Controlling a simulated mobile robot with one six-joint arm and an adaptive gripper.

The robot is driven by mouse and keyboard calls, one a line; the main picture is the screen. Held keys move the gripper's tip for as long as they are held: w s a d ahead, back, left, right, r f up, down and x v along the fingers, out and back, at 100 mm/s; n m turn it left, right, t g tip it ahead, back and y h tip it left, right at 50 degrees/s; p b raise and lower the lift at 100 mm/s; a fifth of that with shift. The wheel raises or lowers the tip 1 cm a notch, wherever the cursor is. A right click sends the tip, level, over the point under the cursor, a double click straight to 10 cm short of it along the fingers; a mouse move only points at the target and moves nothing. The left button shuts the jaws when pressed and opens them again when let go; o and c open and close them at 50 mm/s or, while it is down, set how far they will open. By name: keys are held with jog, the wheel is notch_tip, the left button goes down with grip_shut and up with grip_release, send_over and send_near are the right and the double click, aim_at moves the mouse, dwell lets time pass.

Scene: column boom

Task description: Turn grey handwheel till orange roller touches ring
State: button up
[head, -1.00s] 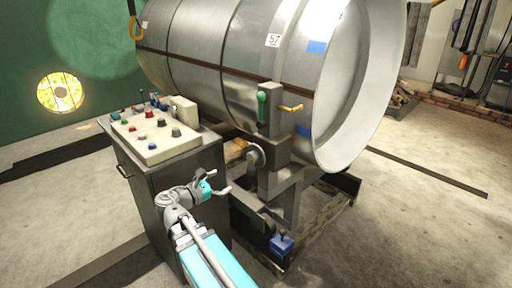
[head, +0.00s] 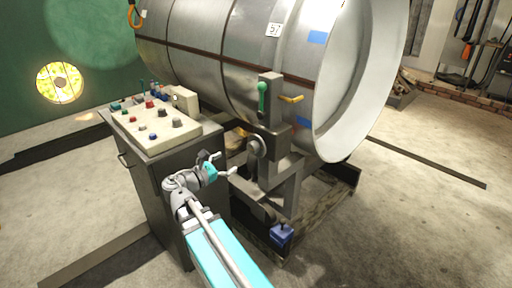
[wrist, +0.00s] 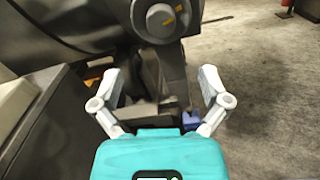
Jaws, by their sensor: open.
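The grey handwheel (head: 257,146) is a small round disc on the upright post beside the big metal drum. In the wrist view the round grey wheel face (wrist: 160,18) carries orange marks and is cut by the top edge. My gripper (head: 226,165) is open and empty, to the left of and a little below the wheel, apart from it. Its two pale fingers are spread in the wrist view (wrist: 160,80), below the wheel. A pale orange piece (head: 236,141) shows partly hidden under the drum; I cannot tell whether it is the roller. The drum's pale end ring (head: 372,80) faces right.
A cabinet with a button panel (head: 160,130) stands close on the left of my gripper. The post carries a green lever (head: 262,97) and a yellow handle (head: 291,99). A blue box (head: 282,235) sits low on the frame.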

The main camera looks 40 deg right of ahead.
aim_at(250, 149)
jog(key=shift+w+d, duration=0.15)
jog(key=shift+d, duration=1.8)
jog(key=shift+w+d, duration=0.15)
jog(key=shift+d, duration=1.85)
jog(key=shift+w+d, duration=0.15)
jog(key=shift+d, duration=1.8)
